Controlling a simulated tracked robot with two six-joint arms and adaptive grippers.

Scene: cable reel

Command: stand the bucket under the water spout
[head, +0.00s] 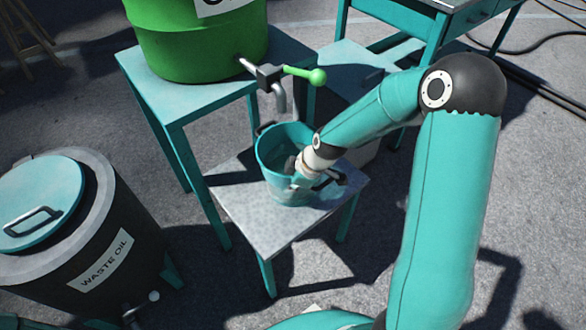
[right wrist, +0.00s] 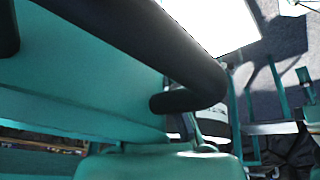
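A teal bucket (head: 272,158) is upright at the small low stand (head: 240,205). Its base appears to be on the stand top, though I cannot tell if it touches. The water spout (head: 280,98) is a grey bent tap with a green lever, on the green barrel. Its mouth is above the bucket's far side. My right gripper (head: 305,172) is at the bucket's near right wall, beside a black side handle (head: 332,179). In the right wrist view a black handle bar (right wrist: 180,65) and teal wall (right wrist: 80,80) are very close. The fingertips are hidden. My left gripper is out of view.
The green barrel (head: 195,45) stands on a teal table (head: 150,85) behind the stand. A waste oil drum (head: 85,235) with a teal lid is at the left. A teal workbench (head: 430,22) and black hoses (head: 540,85) are at the back right.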

